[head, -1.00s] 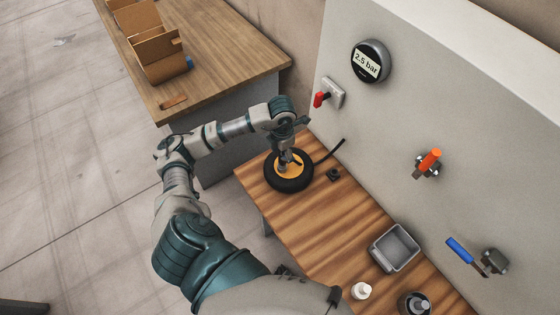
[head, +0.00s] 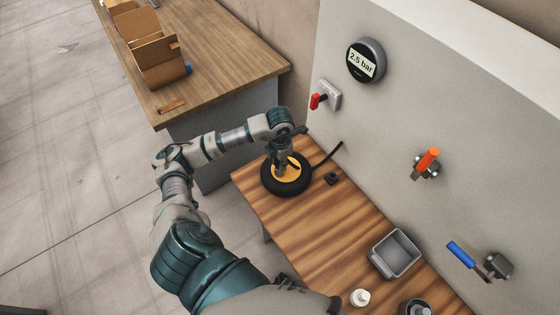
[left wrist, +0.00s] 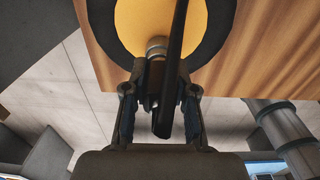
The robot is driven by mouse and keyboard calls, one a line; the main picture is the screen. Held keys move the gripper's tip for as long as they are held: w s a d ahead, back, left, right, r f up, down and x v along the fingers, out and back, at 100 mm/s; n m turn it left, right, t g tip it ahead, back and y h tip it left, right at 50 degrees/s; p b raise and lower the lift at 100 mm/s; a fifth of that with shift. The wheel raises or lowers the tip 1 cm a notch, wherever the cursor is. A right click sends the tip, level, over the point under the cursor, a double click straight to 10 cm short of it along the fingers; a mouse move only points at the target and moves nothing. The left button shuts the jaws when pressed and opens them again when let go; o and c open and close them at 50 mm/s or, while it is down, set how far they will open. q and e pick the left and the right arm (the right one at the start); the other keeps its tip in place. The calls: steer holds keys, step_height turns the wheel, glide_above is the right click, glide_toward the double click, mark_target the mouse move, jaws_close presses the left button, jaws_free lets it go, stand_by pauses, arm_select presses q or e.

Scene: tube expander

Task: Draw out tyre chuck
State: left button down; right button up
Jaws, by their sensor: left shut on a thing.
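A black tyre with a yellow hub (head: 286,186) lies flat on the wooden bench. My left gripper (head: 284,166) points down over the hub. It also shows in the left wrist view (left wrist: 158,95), with its two fingers closed around the grey metal tyre chuck (left wrist: 156,47) at the hub's edge. A black hose (left wrist: 176,50) crosses in front of the chuck. In the head view the hose (head: 328,155) rises from the tyre's right side towards the wall. The chuck is mostly hidden there by my gripper. Whether it touches the hub is unclear. My right gripper is not in view.
A round gauge (head: 366,61) reads 2.5 bar above a red lever (head: 315,101). An orange handle (head: 428,159) and a blue handle (head: 461,254) stick out from the wall. A grey tray (head: 397,253) and bottles stand at the bench's near end. The middle is clear.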

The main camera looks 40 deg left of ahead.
arm_select(q)
steer(key=shift+d, duration=0.1)
steer(key=shift+a+r, duration=0.1)
steer(key=shift+a, duration=0.2)
steer(key=shift+w+r, duration=0.1)
steer(key=shift+r, duration=0.15)
steer(key=shift+r+p, duration=0.3)
steer(key=shift+p, duration=0.05)
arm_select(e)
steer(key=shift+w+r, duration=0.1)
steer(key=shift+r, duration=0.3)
arm_select(q)
steer(key=shift+r, duration=0.1)
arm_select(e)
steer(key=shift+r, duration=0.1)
arm_select(q)
steer(key=shift+r+p, duration=2.6)
steer(key=shift+r, duration=1.15)
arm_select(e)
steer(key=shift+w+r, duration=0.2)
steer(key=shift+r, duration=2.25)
